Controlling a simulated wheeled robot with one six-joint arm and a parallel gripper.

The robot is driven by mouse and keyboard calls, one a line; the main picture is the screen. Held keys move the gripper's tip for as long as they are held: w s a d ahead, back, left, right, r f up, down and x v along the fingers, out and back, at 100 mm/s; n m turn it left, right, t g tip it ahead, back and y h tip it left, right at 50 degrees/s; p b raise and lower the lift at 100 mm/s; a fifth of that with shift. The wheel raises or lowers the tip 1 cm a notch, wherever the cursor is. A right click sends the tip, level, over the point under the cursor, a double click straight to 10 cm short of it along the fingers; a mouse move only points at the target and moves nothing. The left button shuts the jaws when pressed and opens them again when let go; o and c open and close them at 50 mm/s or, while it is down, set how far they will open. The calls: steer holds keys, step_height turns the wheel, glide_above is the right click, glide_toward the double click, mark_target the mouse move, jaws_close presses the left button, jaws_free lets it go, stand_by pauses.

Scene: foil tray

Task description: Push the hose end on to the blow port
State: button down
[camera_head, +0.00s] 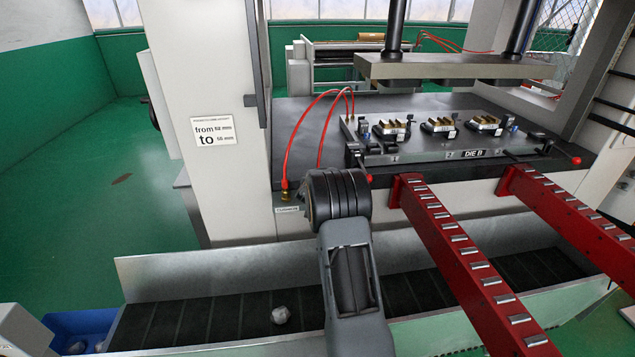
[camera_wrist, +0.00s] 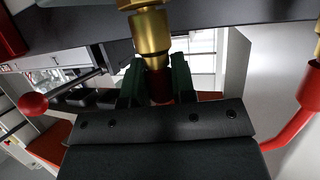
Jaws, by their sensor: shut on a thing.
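In the wrist view my gripper (camera_wrist: 157,80) is shut on the red hose end (camera_wrist: 160,88), held between its dark green finger pads. A brass blow port (camera_wrist: 150,33) stands directly in line with the hose end. The brass and the red hose meet or nearly meet in this view; I cannot tell how far one is over the other. In the head view the red hose (camera_head: 326,128) arches down from the die and runs behind my wrist. My wrist hides the fingertips, the hose end and this port there.
A second red hose (camera_head: 291,140) runs to a brass fitting (camera_head: 285,193) at left; its lower part shows in the wrist view (camera_wrist: 292,130). The die plate (camera_head: 430,148), red-knobbed lever (camera_wrist: 33,102) and red rails (camera_head: 450,240) are close by. A conveyor (camera_head: 220,315) lies below.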

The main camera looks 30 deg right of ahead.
stand_by(0.3)
steer(key=c, duration=0.9)
jaws_free()
steer(key=shift+o, duration=0.6)
steer(key=o, duration=0.4)
steer(key=shift+r, duration=0.1)
steer(key=shift+r+p, duration=3.4)
steer(key=shift+p, duration=0.05)
jaws_close()
